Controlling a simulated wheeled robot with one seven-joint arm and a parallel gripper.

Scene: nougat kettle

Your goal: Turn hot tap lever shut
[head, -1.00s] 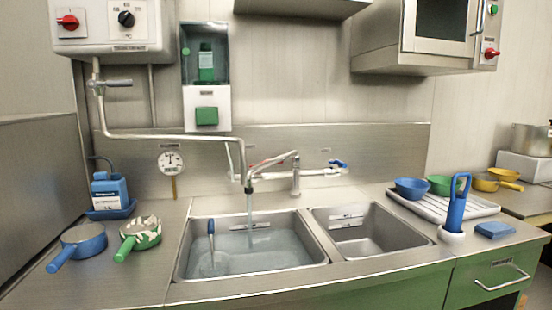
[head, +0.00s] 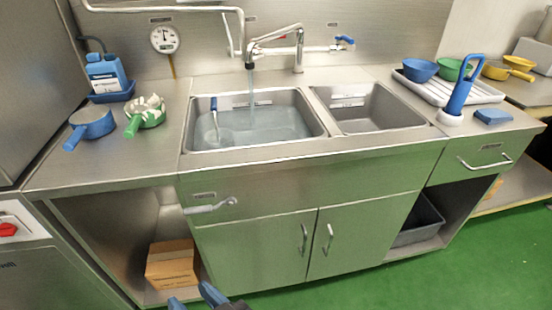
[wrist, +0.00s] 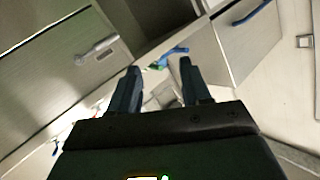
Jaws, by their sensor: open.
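The tap (head: 275,45) stands behind the sink, and water runs from its spout into the left basin (head: 187,135), which holds water. A small red mark shows by the tap's pipework and may be the hot lever, but it is too small to tell its position. A blue lever (head: 345,41) sits at the right end of the pipe. My gripper (head: 195,299) is at the bottom edge of the head view, low in front of the cabinet and far from the tap. In the wrist view my gripper (wrist: 158,66) is open, with nothing between its fingers.
A grey lever (head: 210,206) juts from the counter front. A blue pan (head: 92,122), a green pan (head: 146,112) and a blue jug (head: 107,72) stand left of the sink. A white drainer (head: 480,92) with bowls is right. A cardboard box (head: 172,264) sits below.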

